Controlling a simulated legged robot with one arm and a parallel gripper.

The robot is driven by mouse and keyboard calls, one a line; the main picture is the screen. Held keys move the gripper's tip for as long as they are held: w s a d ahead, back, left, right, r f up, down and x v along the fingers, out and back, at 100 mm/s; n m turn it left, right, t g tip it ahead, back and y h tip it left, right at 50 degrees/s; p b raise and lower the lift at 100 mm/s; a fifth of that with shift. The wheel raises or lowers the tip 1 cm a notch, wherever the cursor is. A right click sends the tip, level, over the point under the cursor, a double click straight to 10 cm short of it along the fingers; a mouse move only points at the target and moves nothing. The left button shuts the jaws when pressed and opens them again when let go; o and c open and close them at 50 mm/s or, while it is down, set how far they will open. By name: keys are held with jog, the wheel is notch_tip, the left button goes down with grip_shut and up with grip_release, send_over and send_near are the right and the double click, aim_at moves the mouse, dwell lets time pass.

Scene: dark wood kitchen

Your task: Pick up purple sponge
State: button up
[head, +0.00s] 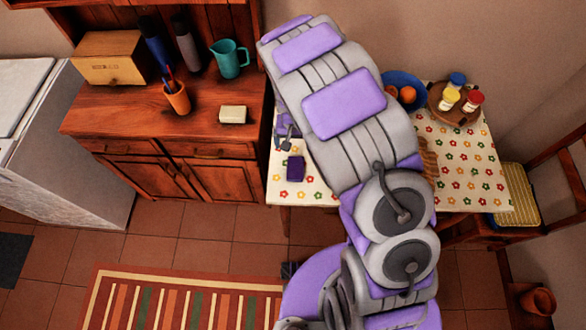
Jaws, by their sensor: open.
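The purple sponge (295,168) is a small dark purple block. It lies on the left part of the table with the flowered cloth (322,192). My gripper (286,143) shows only in part at the left edge of my arm, just behind the sponge in the picture. It is open and apart from the sponge, with nothing seen between its fingers. My large grey and lilac arm hides the middle of the table and much of the gripper's wrist.
On the table's right part are a blue bowl (403,83) with orange fruit and a round wooden tray (440,112) with bottles. A wooden cabinet (180,125) stands left, bearing a teal jug (229,60), an orange cup (177,99) and a pale block (233,115). A chair (515,195) stands right.

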jog(key=b, duration=0.1)
send_over(295, 167)
jog(key=f, duration=1)
jog(key=shift+s+a+f, duration=0.1)
jog(key=shift+a+f, duration=0.15)
jog(key=shift+f, duration=0.1)
jog(key=shift+d+f+b, duration=0.15)
jog(key=shift+f+b, duration=0.2)
jog(key=shift+f, duration=1.15)
jog(key=shift+d+f+b, duration=0.1)
jog(key=shift+f+b, duration=0.25)
jog(key=shift+f, duration=1.1)
jog(key=c, duration=1.2)
jog(key=shift+r, duration=0.1)
